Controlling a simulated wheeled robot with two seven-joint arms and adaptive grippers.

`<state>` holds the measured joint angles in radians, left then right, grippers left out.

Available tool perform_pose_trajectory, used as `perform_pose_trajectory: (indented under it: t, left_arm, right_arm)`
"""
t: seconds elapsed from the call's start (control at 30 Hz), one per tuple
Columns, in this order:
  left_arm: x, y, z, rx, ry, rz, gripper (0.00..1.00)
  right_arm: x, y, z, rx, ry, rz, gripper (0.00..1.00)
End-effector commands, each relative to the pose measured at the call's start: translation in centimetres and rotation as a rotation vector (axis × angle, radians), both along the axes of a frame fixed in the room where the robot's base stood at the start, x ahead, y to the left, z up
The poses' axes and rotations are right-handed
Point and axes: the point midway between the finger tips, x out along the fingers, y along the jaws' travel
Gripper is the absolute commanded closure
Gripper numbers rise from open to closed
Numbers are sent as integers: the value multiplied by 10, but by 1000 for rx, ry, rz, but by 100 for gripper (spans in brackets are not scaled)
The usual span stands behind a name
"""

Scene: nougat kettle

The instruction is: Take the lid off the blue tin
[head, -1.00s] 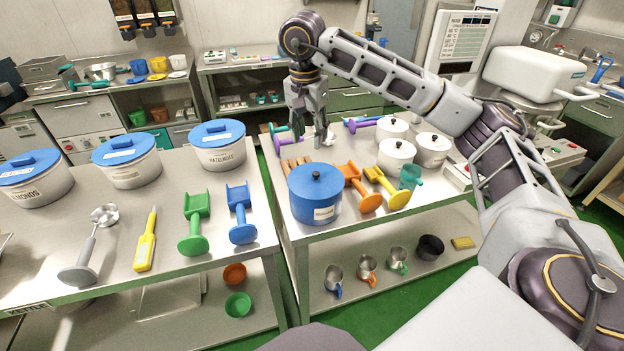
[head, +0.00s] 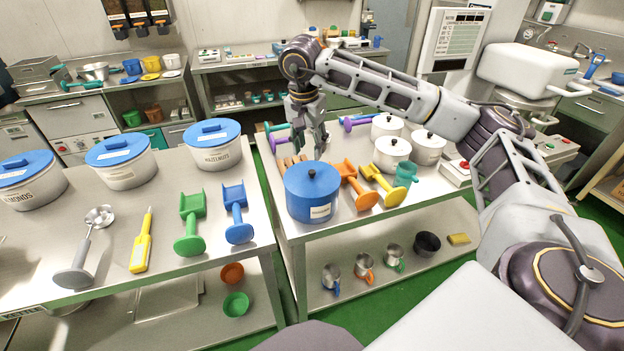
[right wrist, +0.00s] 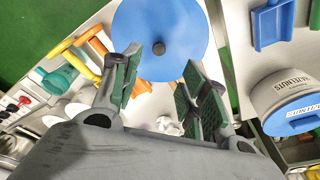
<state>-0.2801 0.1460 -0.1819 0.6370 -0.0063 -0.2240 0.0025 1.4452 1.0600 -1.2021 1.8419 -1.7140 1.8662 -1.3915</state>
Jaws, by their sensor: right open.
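The blue tin (head: 311,204) stands upright at the near left corner of the right-hand table, with a pale label on its front. Its blue lid (head: 297,180) is on, with a small black knob (head: 312,172) at the centre. In the right wrist view the round lid (right wrist: 188,22) and its dark knob (right wrist: 158,48) show beyond the fingers. My right gripper (head: 309,152) is open and empty, behind and above the tin in the head view. Its green-padded fingers (right wrist: 160,88) are spread, with the knob between their directions but apart from them. My left gripper is not in view.
Orange (head: 357,190) and yellow (head: 388,187) scoops lie just right of the tin, with a teal cup (head: 406,172) and white lidded pots (head: 391,153) beyond. A gap separates the left table (head: 120,215), holding blue-lidded pots and scoops.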

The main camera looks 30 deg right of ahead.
Motion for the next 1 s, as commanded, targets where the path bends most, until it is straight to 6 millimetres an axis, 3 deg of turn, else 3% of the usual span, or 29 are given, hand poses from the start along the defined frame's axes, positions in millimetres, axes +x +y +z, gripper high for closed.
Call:
perform_pose_trajectory:
  t: [0.3, 0.77, 1.0]
  left_arm:
    - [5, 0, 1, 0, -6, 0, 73]
    - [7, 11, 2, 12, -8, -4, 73]
    - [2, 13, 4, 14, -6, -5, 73]
  right_arm:
    - [2, -4, -32, -1, 1, 0, 56]
    - [2, -4, -36, -1, 1, 0, 56]
    - [0, -6, -55, -1, 2, -1, 56]
